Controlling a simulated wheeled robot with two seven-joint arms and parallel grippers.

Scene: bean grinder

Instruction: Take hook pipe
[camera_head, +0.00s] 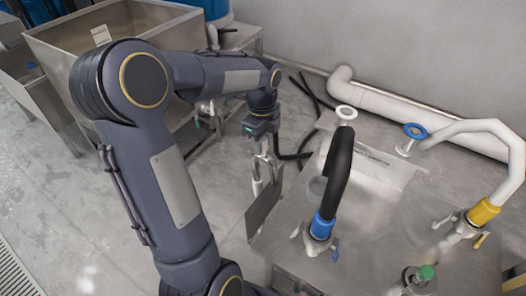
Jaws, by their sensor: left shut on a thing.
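A black hook pipe (338,170) stands on the metal table. It has a white flange at its top and a blue collar (322,226) at its lower end. A white hook pipe (480,130) with a blue ring end and a yellow collar (483,212) stands at the right. My left gripper (265,178) points down at the table's left edge, left of the black pipe and apart from it. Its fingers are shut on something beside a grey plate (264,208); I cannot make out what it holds. My right gripper is not in view.
The metal table (385,235) has a green-topped fitting (426,272) near its front. A thick white pipe (400,108) runs along the wall behind. Black hoses (292,156) lie behind my gripper. A steel bin (65,45) stands at the back left. Floor at the left is clear.

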